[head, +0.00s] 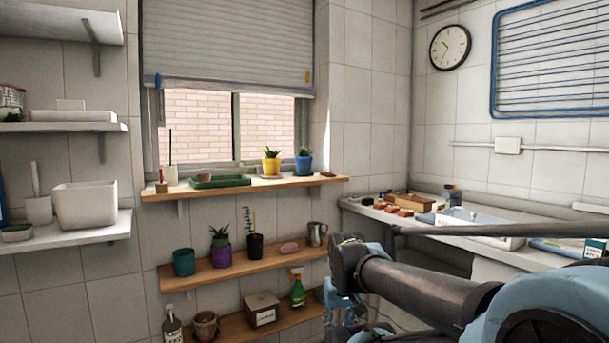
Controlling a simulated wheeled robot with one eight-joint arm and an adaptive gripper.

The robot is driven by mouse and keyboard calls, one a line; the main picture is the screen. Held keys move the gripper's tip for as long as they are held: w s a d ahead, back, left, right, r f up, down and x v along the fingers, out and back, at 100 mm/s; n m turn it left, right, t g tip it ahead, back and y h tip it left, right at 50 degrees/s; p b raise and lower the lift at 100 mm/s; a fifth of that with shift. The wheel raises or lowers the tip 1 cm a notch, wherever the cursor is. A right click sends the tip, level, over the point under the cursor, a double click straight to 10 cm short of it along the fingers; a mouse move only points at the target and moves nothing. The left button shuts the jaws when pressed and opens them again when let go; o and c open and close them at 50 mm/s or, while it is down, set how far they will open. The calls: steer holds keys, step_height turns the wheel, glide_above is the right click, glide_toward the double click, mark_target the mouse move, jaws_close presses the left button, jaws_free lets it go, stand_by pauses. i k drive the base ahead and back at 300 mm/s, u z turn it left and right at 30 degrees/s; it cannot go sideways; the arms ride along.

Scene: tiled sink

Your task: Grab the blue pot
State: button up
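A blue pot (304,166) with a green spiky plant stands upright on the upper wooden shelf (243,188) below the window, near its right end. A yellow pot (271,167) with a plant stands just left of it. A teal pot (184,262), which looks empty, stands on the middle shelf. My arm comes in from the lower right. My gripper (340,308) seems to be at the bottom centre, below and right of the blue pot and well apart from it. Its fingers are too unclear to tell open from shut.
The middle shelf (206,279) also holds a purple pot (221,253), a black pot (255,245) and a metal jug (316,234). A green spray bottle (298,291) stands on the bottom shelf. A cluttered counter (372,215) is at right. The air before the blue pot is clear.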

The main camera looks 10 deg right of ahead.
mark_target(303, 162)
steer(key=k, duration=0.65)
steer(key=u, duration=0.2)
steer(key=i, duration=1)
steer(key=z, duration=0.55)
steer(key=i, duration=0.8)
steer(key=z, duration=0.5)
